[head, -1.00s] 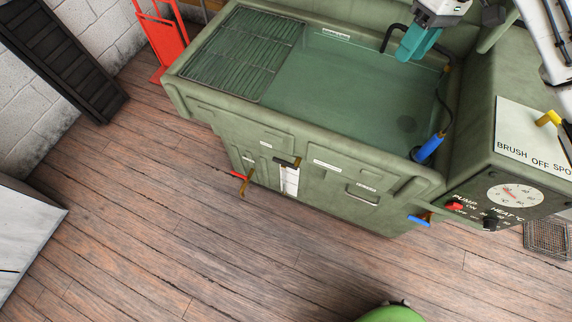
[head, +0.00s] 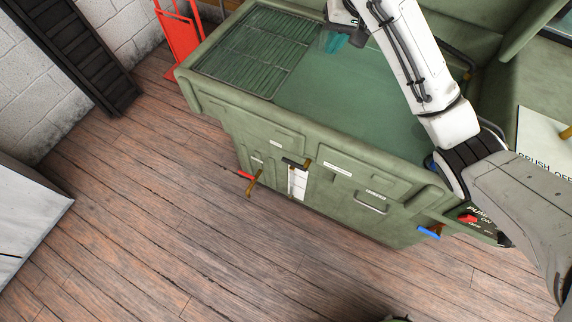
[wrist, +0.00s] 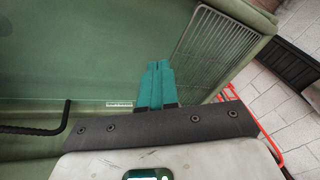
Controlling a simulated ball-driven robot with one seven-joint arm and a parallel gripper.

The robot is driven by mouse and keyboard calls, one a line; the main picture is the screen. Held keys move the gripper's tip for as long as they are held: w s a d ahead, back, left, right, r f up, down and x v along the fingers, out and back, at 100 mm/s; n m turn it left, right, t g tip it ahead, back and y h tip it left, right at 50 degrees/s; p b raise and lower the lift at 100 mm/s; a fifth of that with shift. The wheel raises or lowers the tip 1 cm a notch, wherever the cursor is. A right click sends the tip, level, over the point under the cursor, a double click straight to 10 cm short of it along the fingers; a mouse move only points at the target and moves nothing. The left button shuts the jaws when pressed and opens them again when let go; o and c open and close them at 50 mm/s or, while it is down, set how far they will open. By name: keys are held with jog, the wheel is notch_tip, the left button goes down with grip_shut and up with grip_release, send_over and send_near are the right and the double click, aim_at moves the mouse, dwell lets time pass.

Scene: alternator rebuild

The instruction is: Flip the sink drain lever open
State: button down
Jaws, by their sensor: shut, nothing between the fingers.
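The green sink cabinet (head: 330,190) has several small levers low on its front. One has a red handle on a brass valve (head: 251,183), at the left. A black lever (head: 295,164) sits beside a white sight strip near the middle. A blue lever (head: 428,233) sticks out at the lower right. The labels are too small to read, so I cannot tell which one is the drain lever. My gripper (head: 333,41) is over the back of the basin, well above and behind these levers. In the wrist view its teal fingers (wrist: 157,70) are shut and empty.
A wire rack (head: 255,55) covers the basin's left part. A control panel with a red knob (head: 467,217) is partly hidden by my arm. A red hand truck (head: 180,35) stands at the back left. The wooden floor (head: 200,240) before the cabinet is clear.

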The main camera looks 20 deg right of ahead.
jog(key=a+f+m+h+b, duration=0.3)
jog(key=a+f+m+h, duration=0.15)
jog(key=a+f, duration=0.95)
jog(key=s+a+f+m+t+h+b, duration=0.1)
jog(key=s+a+f+h, duration=0.2)
jog(key=s, duration=0.3)
jog(key=s+a+f+t+h+b, duration=0.1)
jog(key=s+a+f+t+h, duration=0.1)
jog(key=s, duration=0.5)
jog(key=a+f+h, duration=0.1)
jog(key=a+f, duration=0.1)
jog(key=a, duration=0.1)
jog(key=shift+a+f+m, duration=0.15)
jog(key=shift+f+m, duration=0.05)
jog(key=shift+m, duration=0.15)
send_over(286, 162)
jog(key=s+a, duration=0.1)
jog(key=s, duration=0.1)
notch_tip(286, 162, down, 6)
jog(key=r, duration=0.1)
notch_tip(286, 162, down, 3)
jog(key=shift+p, duration=0.45)
jog(key=shift+w+d+f, duration=0.1)
jog(key=shift+f, duration=0.65)
